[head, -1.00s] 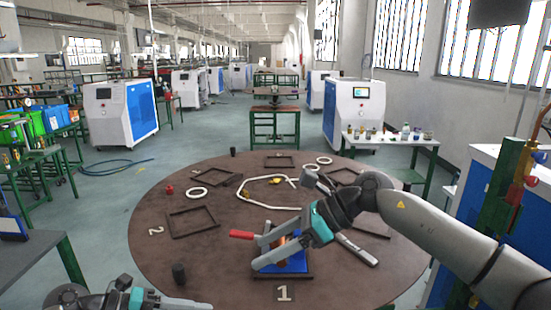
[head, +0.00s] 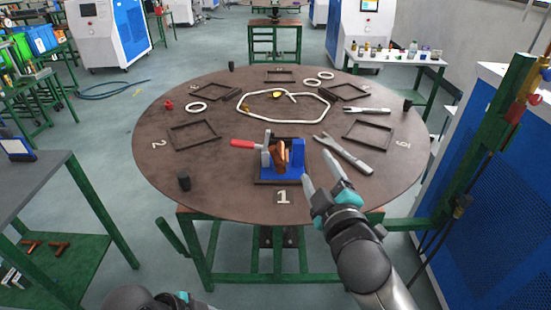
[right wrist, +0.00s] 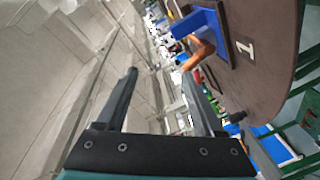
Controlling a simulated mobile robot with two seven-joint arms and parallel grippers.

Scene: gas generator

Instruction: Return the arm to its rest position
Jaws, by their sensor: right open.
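My right gripper (head: 325,180) is open and empty. It stands in front of the round brown table's near right edge, to the right of the number 1 mark. Its two fingers (right wrist: 165,95) also show apart in the right wrist view with nothing between them. My left arm shows only as a small part at the bottom left of the head view; its fingers are out of the picture. A blue fixture (head: 293,165) with a copper-coloured part (head: 279,157) and a red-handled clamp (head: 243,144) stands at the table's near side, left of my right gripper.
The round table (head: 225,185) carries black frames (head: 193,134), a white hose loop (head: 283,120), white rings (head: 196,107) and wrenches (head: 345,155). A blue cabinet (head: 480,210) stands close on the right. A grey bench (head: 40,190) is at the left.

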